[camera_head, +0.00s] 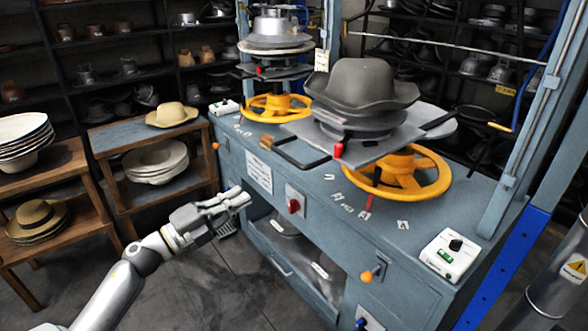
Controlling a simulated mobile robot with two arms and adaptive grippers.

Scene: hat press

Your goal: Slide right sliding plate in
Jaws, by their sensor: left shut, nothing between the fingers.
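The right sliding plate (372,151) is a flat grey plate beneath the dark grey hat-shaped mould (362,82), above the right yellow handwheel (398,172). A black bar handle (293,157) with a light brown grip (267,142) stands out from its left side. A red knob (338,151) shows at its front edge. My left gripper (245,197) is shut and empty, in front of the press cabinet, lower left of the plate and apart from it. My right gripper is not in view.
The blue-grey press cabinet (320,225) has a red switch (294,206) on its front and a white control box (450,255) at right. A second press with a yellow handwheel (275,107) stands behind. Wooden stands with hats (40,220) are at left. Grey floor is clear below.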

